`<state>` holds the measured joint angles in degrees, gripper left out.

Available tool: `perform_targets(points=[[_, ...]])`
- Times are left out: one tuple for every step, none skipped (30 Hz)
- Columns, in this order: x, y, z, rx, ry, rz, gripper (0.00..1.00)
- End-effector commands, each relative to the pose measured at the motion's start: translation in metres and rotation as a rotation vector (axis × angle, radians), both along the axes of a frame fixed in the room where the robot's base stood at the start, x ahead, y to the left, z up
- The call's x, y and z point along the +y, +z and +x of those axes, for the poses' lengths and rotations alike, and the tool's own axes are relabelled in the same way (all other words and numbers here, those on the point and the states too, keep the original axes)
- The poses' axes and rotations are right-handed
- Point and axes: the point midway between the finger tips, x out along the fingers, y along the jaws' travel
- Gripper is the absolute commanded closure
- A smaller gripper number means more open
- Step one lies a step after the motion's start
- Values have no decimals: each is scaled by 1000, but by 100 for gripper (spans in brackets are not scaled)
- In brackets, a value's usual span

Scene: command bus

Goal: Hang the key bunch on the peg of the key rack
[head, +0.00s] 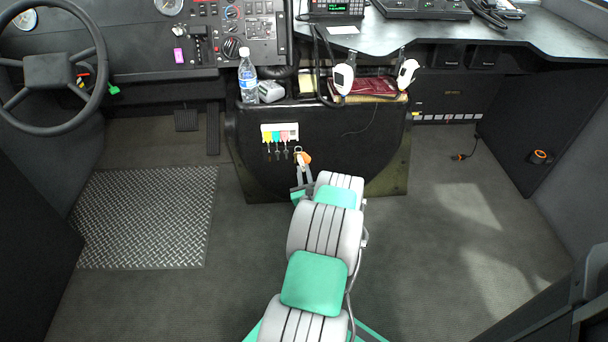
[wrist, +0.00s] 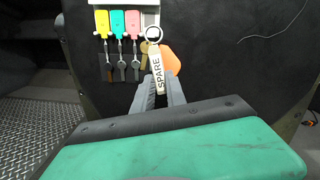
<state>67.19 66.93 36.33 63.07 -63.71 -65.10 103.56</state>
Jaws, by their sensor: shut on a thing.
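The white key rack (head: 280,126) is on the front of the black console; its lower part shows at the top of the wrist view (wrist: 150,14). My gripper (wrist: 161,84) is shut on the key bunch's light strap marked SPARE (wrist: 157,72). The strap stands upright between the fingers, with the metal ring (wrist: 153,33) above it. An orange tag (wrist: 168,66) and a brass key hang beside it. The ring overlaps the rack's lower right part; the peg is hidden or too small to make out, so I cannot tell whether they touch. In the head view my gripper (head: 302,168) is just below the rack's right end.
Yellow (wrist: 102,21), pink (wrist: 117,22) and green (wrist: 132,21) tagged keys hang on the rack, left of the ring. A bottle (head: 247,75) and a white handset (head: 343,79) are above on the console. A thin cord (head: 368,124) hangs to the right.

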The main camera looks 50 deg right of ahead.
Motion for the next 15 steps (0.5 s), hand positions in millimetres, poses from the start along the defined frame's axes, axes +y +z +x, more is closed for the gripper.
perform_targets(points=[[-3,0,3,-1,1,-2,100],[-4,0,4,-1,1,-2,100],[-6,0,6,-1,1,-3,100],[-8,-1,8,0,1,-2,100],[-9,-1,9,0,1,-3,100],[-11,-1,11,-1,2,-1,100],[-13,-1,13,0,1,-3,100],[-14,-2,14,-1,2,-1,100],[-16,-2,16,0,1,-3,100],[-18,-2,17,-1,2,-3,100],[-20,-2,18,-1,1,-3,100],[-22,-2,20,0,1,-2,100],[-23,-3,22,0,1,-2,100],[-25,-3,23,0,1,-3,100],[-27,-3,25,-1,2,-1,100]])
